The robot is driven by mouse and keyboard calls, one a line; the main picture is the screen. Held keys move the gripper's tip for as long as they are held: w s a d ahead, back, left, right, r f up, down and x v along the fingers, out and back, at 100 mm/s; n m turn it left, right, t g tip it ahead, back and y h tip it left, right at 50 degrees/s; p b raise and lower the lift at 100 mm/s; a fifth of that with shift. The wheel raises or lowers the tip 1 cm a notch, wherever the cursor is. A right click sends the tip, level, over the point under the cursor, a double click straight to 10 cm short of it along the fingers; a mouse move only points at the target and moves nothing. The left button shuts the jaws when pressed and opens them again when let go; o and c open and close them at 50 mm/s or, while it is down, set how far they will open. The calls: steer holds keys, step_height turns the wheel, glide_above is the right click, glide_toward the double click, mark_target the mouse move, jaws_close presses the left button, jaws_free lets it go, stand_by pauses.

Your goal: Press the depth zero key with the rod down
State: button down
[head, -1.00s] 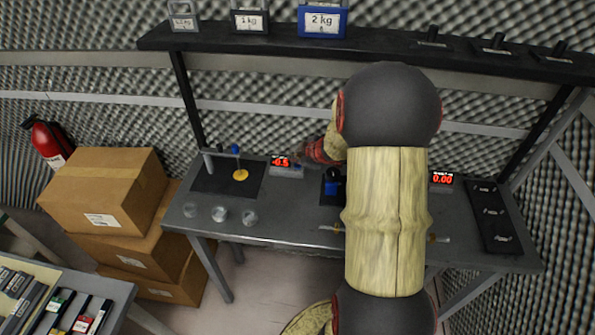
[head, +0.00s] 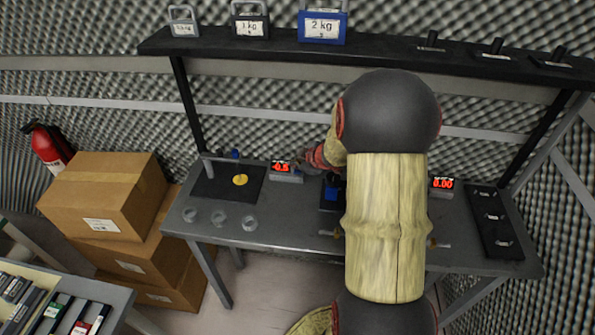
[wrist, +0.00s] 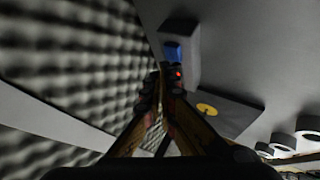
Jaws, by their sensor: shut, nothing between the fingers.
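The depth readout box (head: 287,171) stands at the back of the table and shows red digits that look like -0.5. My gripper (head: 301,167) is at its right edge in the head view, partly hidden by my arm. In the wrist view my gripper (wrist: 165,72) is shut and empty, its tips beside a small red light and a blue piece (wrist: 173,50). I cannot tell if the tips touch a key. The rod stand (head: 208,168) is left of the readout, with a blue knob (head: 235,155) above a yellow disc (head: 240,180).
A second readout (head: 443,184) showing 0.00 is to the right. A blue block (head: 331,189) sits near my arm. A shelf (head: 390,60) with weights runs above. Cardboard boxes (head: 103,196) stand at left.

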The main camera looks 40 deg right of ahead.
mark_target(296, 172)
steer(key=shift+f, duration=0.1)
stand_by(0.4)
steer(key=shift+f, duration=0.35)
steer(key=shift+f+b, duration=0.4)
steer(key=shift+f, duration=0.05)
stand_by(0.7)
steer(key=shift+r, duration=0.15)
steer(key=shift+r+p, duration=0.75)
steer(key=shift+p, duration=0.35)
step_height(296, 172, up, 5)
steer(key=p, duration=0.5)
steer(key=shift+p, duration=0.3)
stand_by(0.4)
